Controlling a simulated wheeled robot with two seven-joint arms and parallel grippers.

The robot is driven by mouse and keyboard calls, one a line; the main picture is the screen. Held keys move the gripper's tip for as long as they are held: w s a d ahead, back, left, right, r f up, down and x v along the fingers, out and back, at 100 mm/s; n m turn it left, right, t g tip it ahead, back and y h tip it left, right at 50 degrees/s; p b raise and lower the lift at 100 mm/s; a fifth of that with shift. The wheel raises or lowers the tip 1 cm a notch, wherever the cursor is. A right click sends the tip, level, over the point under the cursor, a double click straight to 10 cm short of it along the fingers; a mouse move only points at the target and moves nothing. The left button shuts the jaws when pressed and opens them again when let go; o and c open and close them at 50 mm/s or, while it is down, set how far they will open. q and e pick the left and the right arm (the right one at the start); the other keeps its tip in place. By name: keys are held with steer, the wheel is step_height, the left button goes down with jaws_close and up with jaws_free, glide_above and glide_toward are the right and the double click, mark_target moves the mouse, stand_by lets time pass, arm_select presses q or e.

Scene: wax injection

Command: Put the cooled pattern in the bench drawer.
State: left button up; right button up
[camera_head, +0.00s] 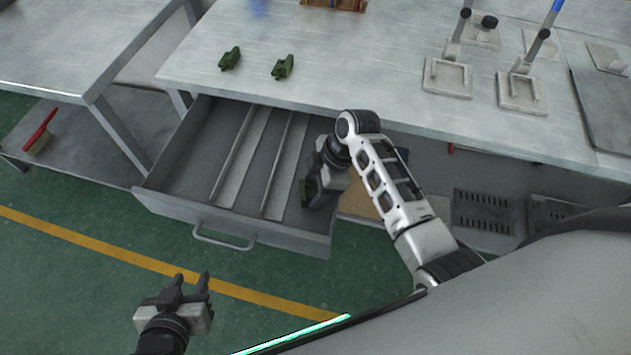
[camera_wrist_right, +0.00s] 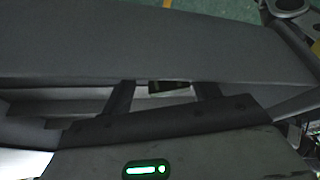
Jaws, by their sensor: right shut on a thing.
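The bench drawer (camera_head: 285,238) is pulled out below the bench, with long dividers making compartments inside. My right gripper (camera_head: 314,192) reaches down into the right-hand part of the drawer. It is shut on a dark green pattern (camera_head: 305,191), mostly hidden by the gripper. In the right wrist view the pattern (camera_wrist_right: 169,87) shows between the two dark fingers (camera_wrist_right: 165,94), close to a grey drawer wall. I cannot tell whether it touches the drawer floor. My left gripper (camera_head: 192,283) is open and empty, over the green floor in front of the drawer.
Two more green patterns (camera_head: 230,59) (camera_head: 283,67) lie on the bench top (camera_head: 360,60). Clamp-like fixtures (camera_head: 447,78) stand at the bench's right. A red-handled brush (camera_head: 40,132) lies on a low shelf at left. The drawer's left compartment (camera_head: 203,150) looks empty.

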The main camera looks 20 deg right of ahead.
steer(key=shift+f, duration=0.1)
steer(key=shift+f, duration=0.15)
steer(key=o, duration=1)
steer(key=shift+r, duration=0.3)
steer(key=v, duration=1.2)
